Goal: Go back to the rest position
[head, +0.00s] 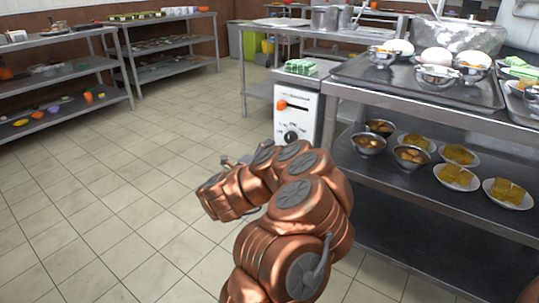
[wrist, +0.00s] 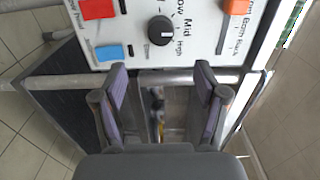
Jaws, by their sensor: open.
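My gripper (wrist: 160,78) is open and empty in the wrist view, its two fingers spread apart. It is in front of a white control panel (wrist: 135,45). The panel has a black knob (wrist: 161,30) marked with "Mid" and "High", a red switch (wrist: 97,9), a blue switch (wrist: 109,52) and an orange switch (wrist: 238,6). No contact between the fingers and the knob shows. In the head view my arm is folded low in front of the white appliance (head: 308,116), and the fingers are mostly hidden behind it.
A steel counter (head: 420,114) with trays and several bowls stands at the right. Its lower shelf holds small bowls (head: 368,144) and plates of yellow food (head: 456,177). Shelving (head: 117,75) stands at the left. The tiled floor (head: 130,170) at the left and middle is clear.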

